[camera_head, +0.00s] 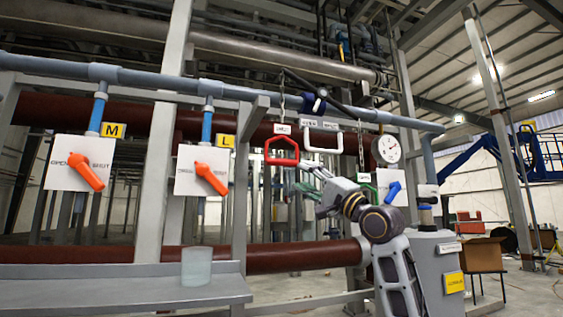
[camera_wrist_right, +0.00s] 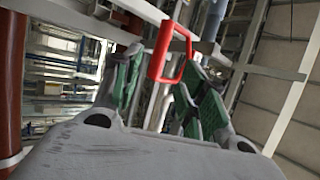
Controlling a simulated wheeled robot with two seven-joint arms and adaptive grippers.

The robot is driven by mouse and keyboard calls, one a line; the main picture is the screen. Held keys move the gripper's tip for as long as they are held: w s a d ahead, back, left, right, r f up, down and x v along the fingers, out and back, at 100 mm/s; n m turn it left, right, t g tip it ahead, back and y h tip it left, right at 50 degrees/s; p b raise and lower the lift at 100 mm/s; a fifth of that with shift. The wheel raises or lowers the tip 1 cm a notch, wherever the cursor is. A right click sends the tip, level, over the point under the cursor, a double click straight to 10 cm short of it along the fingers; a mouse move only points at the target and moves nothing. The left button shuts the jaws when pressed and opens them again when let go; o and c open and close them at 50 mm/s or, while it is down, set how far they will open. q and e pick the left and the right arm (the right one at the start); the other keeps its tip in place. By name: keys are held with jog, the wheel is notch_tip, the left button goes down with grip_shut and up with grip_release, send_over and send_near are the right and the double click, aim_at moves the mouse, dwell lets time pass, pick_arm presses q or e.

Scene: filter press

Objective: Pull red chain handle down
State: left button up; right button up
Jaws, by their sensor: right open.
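The red chain handle (camera_head: 281,151), a red loop, hangs on a chain below the blue pipe, left of centre in the middle of the head view. My right gripper (camera_head: 305,178) is just below and right of it, with its fingers apart. In the right wrist view, the red handle (camera_wrist_right: 168,52) shows ahead, between the two green-padded fingers of the right gripper (camera_wrist_right: 157,76). I cannot tell whether a finger touches the handle. Nothing appears gripped. My left gripper is not in view.
A white handle (camera_head: 322,140) hangs right of the red one, with a green handle (camera_head: 363,186) farther right. A pressure gauge (camera_head: 386,150) sits near it. Two panels with orange levers (camera_head: 86,172) stand at left. A glass (camera_head: 197,266) stands on the grey shelf (camera_head: 120,289).

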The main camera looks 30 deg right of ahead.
aim_at(285, 163)
jog(key=p+x, duration=0.4)
jog(key=x, duration=0.5)
jog(key=shift+w+a+r, duration=0.1)
jog(key=shift+w+r, duration=0.1)
jog(key=shift+r, duration=0.1)
jog(key=shift+p+x, duration=0.5)
jog(key=shift+x, duration=0.55)
jog(key=shift+f, duration=0.1)
grip_shut()
